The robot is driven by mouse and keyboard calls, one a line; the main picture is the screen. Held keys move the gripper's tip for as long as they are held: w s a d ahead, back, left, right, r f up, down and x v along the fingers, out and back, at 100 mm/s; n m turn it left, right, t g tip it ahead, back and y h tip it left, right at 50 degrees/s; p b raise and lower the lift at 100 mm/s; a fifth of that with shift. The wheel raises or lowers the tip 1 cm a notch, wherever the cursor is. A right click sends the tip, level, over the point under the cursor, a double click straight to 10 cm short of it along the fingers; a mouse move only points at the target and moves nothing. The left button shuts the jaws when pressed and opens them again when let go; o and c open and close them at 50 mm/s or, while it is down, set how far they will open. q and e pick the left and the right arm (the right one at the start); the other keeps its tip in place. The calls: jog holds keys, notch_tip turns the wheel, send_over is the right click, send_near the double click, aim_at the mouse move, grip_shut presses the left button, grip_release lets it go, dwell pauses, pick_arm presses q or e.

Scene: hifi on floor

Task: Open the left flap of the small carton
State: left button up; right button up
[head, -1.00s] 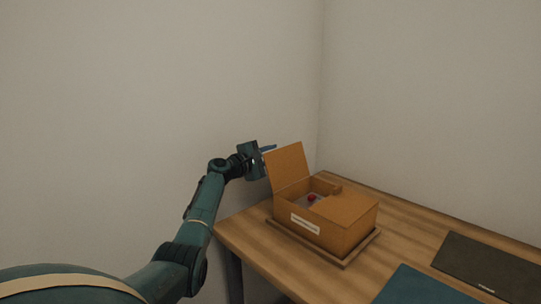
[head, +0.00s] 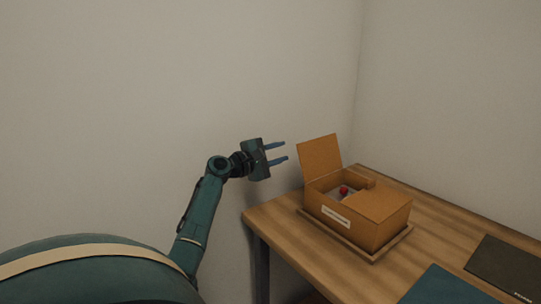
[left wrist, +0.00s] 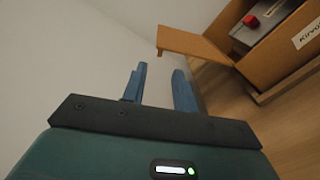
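The small carton (head: 355,229) sits on a wooden tray on the table. Its left flap (head: 320,155) stands up and leans outward. Its right flap (head: 380,203) lies flat over the right part of the top. A red object (head: 344,190) shows inside the opening. My left gripper (head: 287,151) is open and empty, left of the left flap and apart from it. In the left wrist view the two blue fingers (left wrist: 161,88) are spread, with the left flap (left wrist: 193,43) beyond them. My right gripper is not in view.
The carton's tray (head: 385,250) has a raised rim. A teal flat item (head: 445,287) and a dark flat item (head: 505,268) lie at the table's right front. The wooden table (head: 280,226) is bare left of the tray. A wall stands behind.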

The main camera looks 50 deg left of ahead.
pick_arm(q)
jog(key=shift+s+a, duration=0.1)
jog(key=shift+s, duration=1.3)
